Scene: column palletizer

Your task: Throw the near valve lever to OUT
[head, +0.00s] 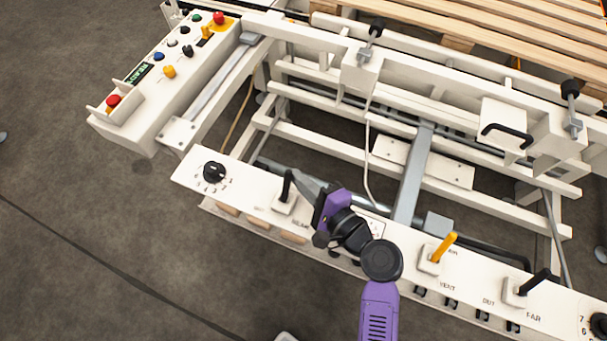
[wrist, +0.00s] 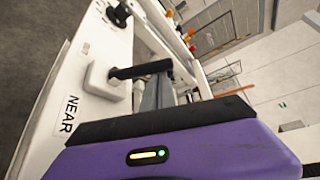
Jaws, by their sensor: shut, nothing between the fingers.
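The near valve lever (head: 287,187) is a black handle on a white block (head: 284,203) on the long white panel. In the head view it stands up from the block, tilted slightly. The wrist view shows the lever (wrist: 140,70) sticking out from its block, with the NEAR label (wrist: 68,113) beside it. My gripper (head: 298,177) is just right of the lever, with its grey fingers shut and empty. In the wrist view the fingers (wrist: 157,93) end close by the lever; I cannot tell whether they touch it. My gripper and wrist cover the panel to the right of NEAR.
On the same panel are a black knob (head: 214,172) at left, a yellow lever (head: 445,246) and the black far lever (head: 537,281) at right. A button console (head: 165,75) stands at upper left. White frame rails (head: 330,155) lie behind the panel; open floor lies in front.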

